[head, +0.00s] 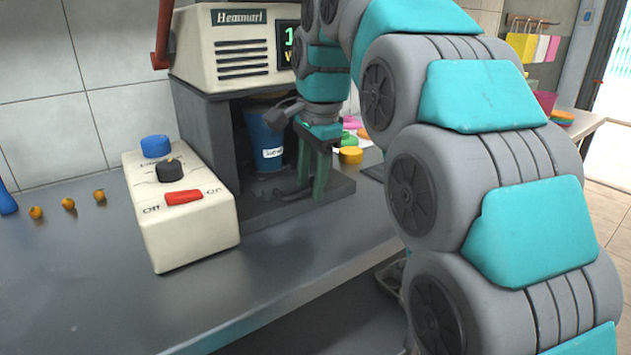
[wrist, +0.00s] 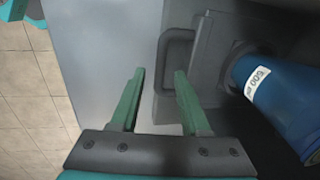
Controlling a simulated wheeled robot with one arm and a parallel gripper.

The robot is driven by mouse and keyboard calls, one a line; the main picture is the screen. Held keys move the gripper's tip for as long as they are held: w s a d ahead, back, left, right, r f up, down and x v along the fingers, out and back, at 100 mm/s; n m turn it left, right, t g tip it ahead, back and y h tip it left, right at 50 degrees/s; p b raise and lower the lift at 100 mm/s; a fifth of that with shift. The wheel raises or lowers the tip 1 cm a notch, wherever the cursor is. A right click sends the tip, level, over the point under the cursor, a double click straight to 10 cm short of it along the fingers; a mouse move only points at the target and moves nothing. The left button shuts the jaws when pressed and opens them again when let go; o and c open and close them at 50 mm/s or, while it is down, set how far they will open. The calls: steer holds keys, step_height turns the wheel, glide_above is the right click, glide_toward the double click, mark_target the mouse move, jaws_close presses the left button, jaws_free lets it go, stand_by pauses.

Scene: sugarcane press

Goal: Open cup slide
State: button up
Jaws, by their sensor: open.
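The cup slide is the dark grey tray (head: 338,187) at the foot of the press; it also shows in the wrist view (wrist: 211,50). Its dark loop handle (wrist: 163,62) sticks out at its left side in the wrist view. My gripper (head: 311,188) is open and empty, pointing down in front of the press. In the wrist view my gripper (wrist: 160,72) has the handle's outer bar between its fingertips in the picture; whether they reach its depth, I cannot tell. A blue cup (head: 263,150) with a white label stands in the press bay and shows in the wrist view (wrist: 275,92).
The cream press housing (head: 235,50) is above the bay. A control box (head: 185,225) with blue, black and red controls stands left of it. Small orange fruits (head: 68,203) lie further left. Yellow and green items (head: 350,155) are behind my gripper. The front counter is clear.

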jaws_close()
stand_by(0.3)
stand_by(1.1)
